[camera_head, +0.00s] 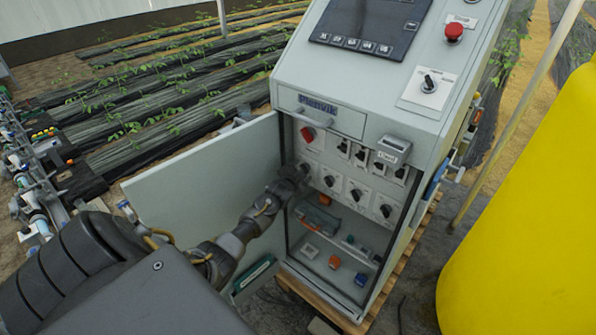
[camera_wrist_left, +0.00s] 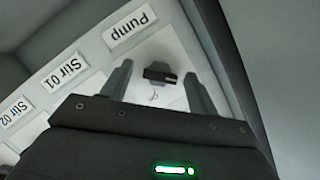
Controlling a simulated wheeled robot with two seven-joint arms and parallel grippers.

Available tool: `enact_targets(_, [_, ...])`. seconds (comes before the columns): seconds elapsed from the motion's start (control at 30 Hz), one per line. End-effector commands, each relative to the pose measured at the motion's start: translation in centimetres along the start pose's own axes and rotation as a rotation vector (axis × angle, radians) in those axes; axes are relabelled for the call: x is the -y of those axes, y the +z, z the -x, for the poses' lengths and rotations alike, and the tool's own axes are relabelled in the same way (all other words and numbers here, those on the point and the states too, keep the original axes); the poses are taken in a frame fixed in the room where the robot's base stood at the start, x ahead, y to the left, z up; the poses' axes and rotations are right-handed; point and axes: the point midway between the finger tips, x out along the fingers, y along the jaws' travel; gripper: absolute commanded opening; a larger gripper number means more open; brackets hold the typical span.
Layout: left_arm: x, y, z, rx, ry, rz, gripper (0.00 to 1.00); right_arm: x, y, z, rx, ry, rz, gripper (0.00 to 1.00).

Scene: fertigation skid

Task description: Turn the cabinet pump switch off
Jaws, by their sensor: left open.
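The pump switch (camera_wrist_left: 160,75) is a small black knob on a white plate in the left wrist view, below an upside-down "Pump" label (camera_wrist_left: 131,30). My left gripper (camera_wrist_left: 157,69) is open, with one finger on each side of the knob and visible gaps. In the head view my left gripper (camera_head: 299,172) reaches into the open cabinet (camera_head: 343,119) at the left end of the lower knob row. It hides the pump switch there. My right gripper is not in view.
The cabinet door (camera_head: 205,180) stands open to the left. More black knobs (camera_head: 356,193) continue the row rightward. A red switch (camera_head: 308,134) sits above my gripper. A red button (camera_head: 454,31) is on the sloped top panel. A yellow tank (camera_head: 525,215) stands at the right.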

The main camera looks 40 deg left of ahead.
Motion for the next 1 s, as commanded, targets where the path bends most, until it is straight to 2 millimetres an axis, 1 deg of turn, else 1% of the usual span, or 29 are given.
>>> enact_targets(0.17, [0.0,0.1,2.4,-0.001,0.001,-0.001,0.6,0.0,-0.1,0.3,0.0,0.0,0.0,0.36])
enact_targets(0.4, [-0.1,0.1,6.7,-0.001,0.001,-0.001,0.6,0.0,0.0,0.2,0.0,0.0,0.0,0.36])
enact_targets(0.6, [-0.1,0.0,9.4,-0.002,0.001,0.0,0.6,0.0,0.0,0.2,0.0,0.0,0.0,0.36])
enact_targets(0.8, [0.0,0.0,10.4,0.0,0.001,0.001,0.6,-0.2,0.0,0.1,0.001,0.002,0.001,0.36])
enact_targets(1.0, [0.0,0.0,10.4,0.0,0.0,0.001,0.6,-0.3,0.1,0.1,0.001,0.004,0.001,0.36])
